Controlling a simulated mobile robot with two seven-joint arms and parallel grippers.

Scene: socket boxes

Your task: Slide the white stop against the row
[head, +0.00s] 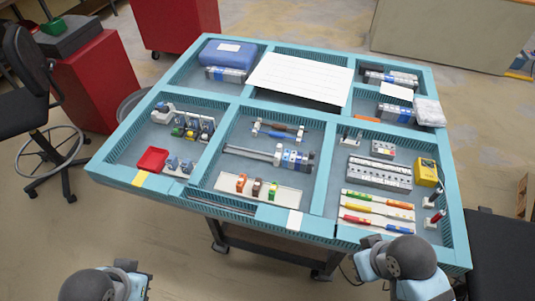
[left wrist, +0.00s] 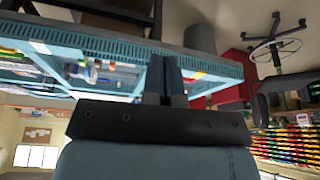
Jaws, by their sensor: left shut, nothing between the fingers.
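A rail (head: 247,153) lies across the middle compartment of the blue tray table. A row of grey and blue modules (head: 295,160) sits at its right end. A small white piece, which looks like the white stop (head: 278,155), stands on the rail at the row's left; I cannot tell whether it touches the row. My left gripper (head: 132,268) is in front of the table at the lower left, away from the rail. In the left wrist view its fingers (left wrist: 166,80) are shut and empty. My right gripper (head: 366,257) is by the front right edge; its fingers are unclear.
A white strip with coloured blocks (head: 257,189) lies in front of the rail, and a holder with two screwdriver-like tools (head: 279,131) behind it. A red tray (head: 153,159) is in the left compartment. Screwdrivers (head: 378,207) and a yellow meter (head: 425,172) are at right. Raised dividers separate compartments.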

